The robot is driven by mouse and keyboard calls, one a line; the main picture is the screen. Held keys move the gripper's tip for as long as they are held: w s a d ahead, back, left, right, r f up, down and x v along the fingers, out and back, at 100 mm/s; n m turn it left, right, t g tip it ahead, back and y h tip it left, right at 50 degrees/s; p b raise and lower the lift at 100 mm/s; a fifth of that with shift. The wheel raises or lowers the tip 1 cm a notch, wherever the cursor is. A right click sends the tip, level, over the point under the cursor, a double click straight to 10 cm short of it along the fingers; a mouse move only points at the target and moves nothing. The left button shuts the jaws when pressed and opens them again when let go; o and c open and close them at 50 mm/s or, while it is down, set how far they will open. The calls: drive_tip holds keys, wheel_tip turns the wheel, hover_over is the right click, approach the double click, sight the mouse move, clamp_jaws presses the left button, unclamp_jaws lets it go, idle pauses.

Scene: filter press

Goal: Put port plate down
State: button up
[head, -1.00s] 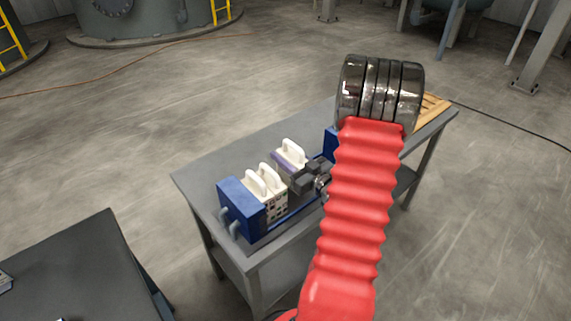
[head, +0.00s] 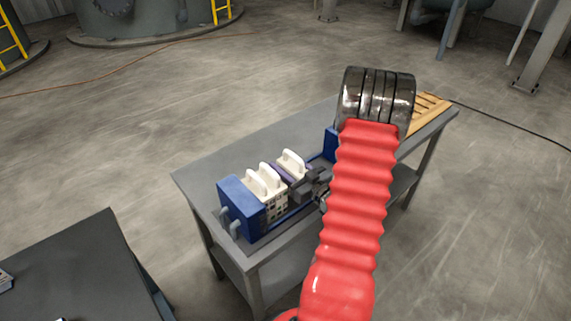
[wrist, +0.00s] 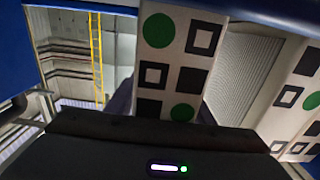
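The port plate (head: 291,164) is white with a looped handle on top and a purple band. It is low in the press, right of two other white plates (head: 264,182). My gripper (head: 309,186) is at its right side and appears shut on it; the fingertips are hidden. In the wrist view, a white face with green circles and black squares (wrist: 178,62) rises beyond the dark gripper body (wrist: 160,145). A similar patterned face (wrist: 300,105) is at the right. Whether the plate's underside touches the rails cannot be seen.
The blue press end block (head: 240,205) with grey pipes is at the left end of the grey table (head: 215,162). A wooden slatted rack (head: 428,110) lies at the table's far right. My red arm hides the press's right part. A second dark table (head: 85,265) is at lower left.

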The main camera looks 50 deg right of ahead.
drive_tip(key=shift+o, duration=0.7)
drive_tip(key=s, duration=0.4)
drive_tip(key=s+a, duration=0.1)
drive_tip(key=s, duration=0.7)
drive_tip(key=shift+a+r, duration=0.1)
drive_tip(key=shift+a, duration=0.1)
drive_tip(key=shift+s, duration=0.1)
idle(0.4)
